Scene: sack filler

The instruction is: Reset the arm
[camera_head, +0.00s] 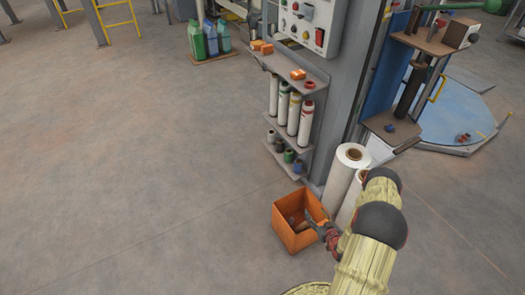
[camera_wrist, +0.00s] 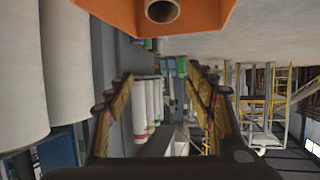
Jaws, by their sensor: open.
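My gripper (camera_head: 319,225) is at the right rim of an orange bin (camera_head: 286,236) on the floor in the head view. In the wrist view my gripper (camera_wrist: 160,78) has its two fingers spread apart with nothing held between them. The same bin (camera_wrist: 215,14) fills the top of the wrist view, with a round hollow brown tube end (camera_wrist: 162,12) showing in it. In the head view my arm comes from the lower right, and its fingertips are small and partly unclear against the bin.
White film rolls (camera_head: 348,172) stand close beside my arm. A grey rack (camera_head: 293,118) with several upright rolls and spools is behind the bin, below a control box (camera_head: 305,22). A blue round platform (camera_head: 450,112) lies at right. The floor at left is clear.

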